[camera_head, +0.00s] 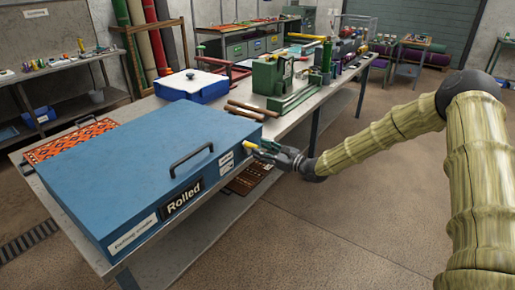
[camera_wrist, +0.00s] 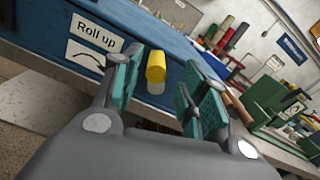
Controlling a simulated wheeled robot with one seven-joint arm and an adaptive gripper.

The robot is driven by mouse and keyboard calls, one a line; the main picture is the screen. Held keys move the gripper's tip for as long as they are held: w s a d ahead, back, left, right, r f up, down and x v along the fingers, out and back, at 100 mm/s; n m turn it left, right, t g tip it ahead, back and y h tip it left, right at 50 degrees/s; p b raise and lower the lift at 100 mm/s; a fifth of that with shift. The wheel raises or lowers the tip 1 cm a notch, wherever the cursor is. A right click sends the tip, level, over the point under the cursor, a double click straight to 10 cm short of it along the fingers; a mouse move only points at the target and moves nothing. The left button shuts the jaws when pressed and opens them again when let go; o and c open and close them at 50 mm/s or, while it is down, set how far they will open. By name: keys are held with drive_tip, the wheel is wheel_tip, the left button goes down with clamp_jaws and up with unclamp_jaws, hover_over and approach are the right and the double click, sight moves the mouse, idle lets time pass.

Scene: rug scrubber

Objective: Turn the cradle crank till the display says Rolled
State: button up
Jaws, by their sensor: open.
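The cradle is a big blue box (camera_head: 160,150) on the bench, with a black handle on its lid. The black display (camera_head: 183,199) on its front face reads "Rolled". The crank's yellow knob (camera_head: 248,145) sticks out near the box's right corner. In the wrist view the yellow knob (camera_wrist: 156,66) stands between the two green-padded fingers, with gaps to both. My gripper (camera_head: 271,152) is open in front of that corner and holds nothing. A "Roll up" label (camera_wrist: 93,36) with a curved arrow is beside the knob. The rest of the crank is hidden.
An orange patterned rug (camera_head: 72,138) shows at the box's far left side. A white and blue bin (camera_head: 193,85), brown rods (camera_head: 246,110) and a green machine (camera_head: 280,82) stand farther along the bench (camera_head: 160,275). The floor at right is clear.

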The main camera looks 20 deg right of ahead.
drive_tip(key=v, duration=0.9)
drive_tip(key=s+a+f+n+g+h, duration=0.3)
drive_tip(key=s+a+f+n, duration=0.35)
drive_tip(key=s+f, duration=0.5)
drive_tip(key=s+a+f+n+g+h, duration=0.2)
drive_tip(key=s+a+f+n+g, duration=0.25)
drive_tip(key=s+a+f, duration=0.7)
drive_tip(key=s+d+f+n+g+h, duration=0.2)
drive_tip(key=s+f+n, duration=0.1)
drive_tip(key=s, duration=0.6)
drive_tip(key=s+d+f+n+g+h, duration=0.2)
drive_tip(key=s+n, duration=0.4)
drive_tip(key=s, duration=0.4)
drive_tip(key=s+d+f+n+g+h, duration=0.2)
drive_tip(key=s+f+n, duration=0.3)
drive_tip(key=s, duration=0.4)
drive_tip(key=shift+s+d+f+g, duration=0.35)
drive_tip(key=shift+d+f, duration=0.15)
drive_tip(key=shift+d, duration=0.2)
